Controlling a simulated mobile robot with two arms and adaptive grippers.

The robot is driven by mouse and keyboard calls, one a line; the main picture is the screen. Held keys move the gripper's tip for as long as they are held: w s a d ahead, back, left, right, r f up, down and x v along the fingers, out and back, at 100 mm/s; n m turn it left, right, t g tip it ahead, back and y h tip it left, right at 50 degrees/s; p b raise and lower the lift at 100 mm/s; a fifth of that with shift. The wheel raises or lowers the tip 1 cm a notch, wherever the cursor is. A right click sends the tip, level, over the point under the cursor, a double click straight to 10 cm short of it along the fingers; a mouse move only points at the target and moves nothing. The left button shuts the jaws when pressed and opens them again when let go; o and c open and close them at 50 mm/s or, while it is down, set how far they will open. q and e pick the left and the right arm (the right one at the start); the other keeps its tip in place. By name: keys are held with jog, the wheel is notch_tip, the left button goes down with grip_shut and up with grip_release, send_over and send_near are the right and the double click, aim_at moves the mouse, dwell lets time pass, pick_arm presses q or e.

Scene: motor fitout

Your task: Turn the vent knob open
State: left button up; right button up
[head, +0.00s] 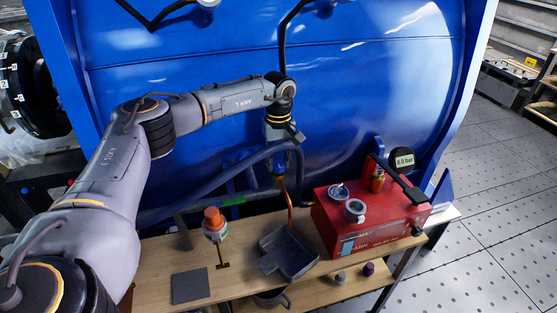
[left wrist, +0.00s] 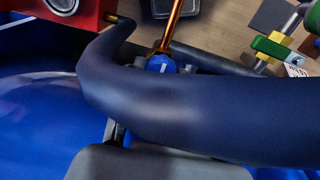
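A small blue knob (left wrist: 160,63) with a white mark sits at the end of a copper pipe (left wrist: 172,25) in the left wrist view. I take it for the vent knob. A thick dark blue hose (left wrist: 200,105) crosses that view and lies close to the knob's lower side. In the head view my left gripper (head: 284,138) is in front of the blue tank, above the copper pipe (head: 286,200). The hose and the gripper's body hide the fingertips, so their opening does not show. My right gripper is in neither view.
A red pump box (head: 370,225) with a 0.0 bar gauge (head: 403,160) stands right on the wooden bench (head: 160,262). A grey tray (head: 288,252) and an orange-capped bottle (head: 214,222) stand left of it. The blue tank (head: 360,90) fills the back. Tiled floor is clear at right.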

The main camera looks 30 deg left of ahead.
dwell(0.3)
pick_arm(q)
jog(key=n, duration=0.5)
jog(key=shift+n, duration=0.3)
jog(key=n, duration=1.2)
jog(key=shift+r+n, duration=0.1)
jog(key=shift+n, duration=0.3)
jog(key=n, duration=0.5)
jog(key=shift+n, duration=0.3)
jog(key=o, duration=1.2)
jog(key=shift+c, duration=0.2)
